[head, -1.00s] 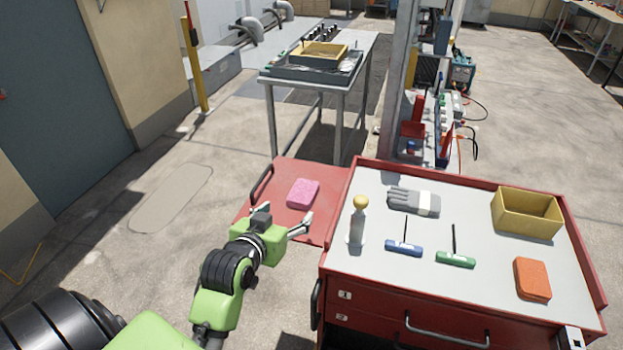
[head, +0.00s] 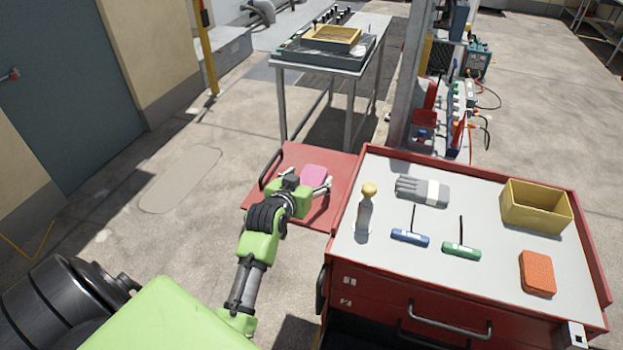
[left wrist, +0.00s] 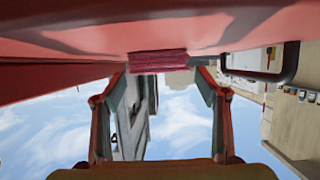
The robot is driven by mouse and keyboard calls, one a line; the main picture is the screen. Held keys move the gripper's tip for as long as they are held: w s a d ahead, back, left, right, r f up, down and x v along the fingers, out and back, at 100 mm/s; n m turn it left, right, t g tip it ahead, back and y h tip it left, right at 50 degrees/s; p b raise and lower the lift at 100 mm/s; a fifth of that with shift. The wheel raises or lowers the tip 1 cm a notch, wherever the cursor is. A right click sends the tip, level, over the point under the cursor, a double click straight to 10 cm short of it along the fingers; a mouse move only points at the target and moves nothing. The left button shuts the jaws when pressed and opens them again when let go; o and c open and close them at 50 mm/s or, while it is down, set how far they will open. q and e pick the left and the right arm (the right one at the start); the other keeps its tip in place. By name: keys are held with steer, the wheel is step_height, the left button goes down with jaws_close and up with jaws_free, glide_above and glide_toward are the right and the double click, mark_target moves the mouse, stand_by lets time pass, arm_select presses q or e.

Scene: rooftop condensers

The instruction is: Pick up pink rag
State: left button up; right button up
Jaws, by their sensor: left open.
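The pink rag (head: 314,174) lies on the red side shelf (head: 325,212) at the left of the tool cart. My left gripper (head: 308,182) is open and level with the shelf, with its two fingers pointing at the rag; its body hides part of the rag's near side. In the left wrist view, the picture appears upside down. The rag (left wrist: 158,61) sits between and just beyond the open fingertips (left wrist: 160,82), against the red shelf surface. I see no grip on it. My right gripper is not in view.
The cart top (head: 390,255) holds a yellow-capped bottle (head: 365,212), grey gloves (head: 422,190), blue (head: 410,238) and green (head: 461,251) T-handle tools, an orange sponge (head: 537,273) and a yellow bin (head: 536,207). A shelf handle (head: 268,168) rises at the left. A metal table (head: 335,66) stands behind.

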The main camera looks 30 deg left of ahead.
mark_target(314, 177)
arm_select(q)
steer(key=shift+x, duration=1.15)
steer(key=shift+w+f, duration=0.15)
steer(key=shift+w, duration=0.05)
steer(key=shift+c, duration=0.4)
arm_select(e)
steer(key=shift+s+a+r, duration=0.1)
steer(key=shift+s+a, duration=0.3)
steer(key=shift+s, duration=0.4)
arm_select(q)
steer(key=c, duration=1)
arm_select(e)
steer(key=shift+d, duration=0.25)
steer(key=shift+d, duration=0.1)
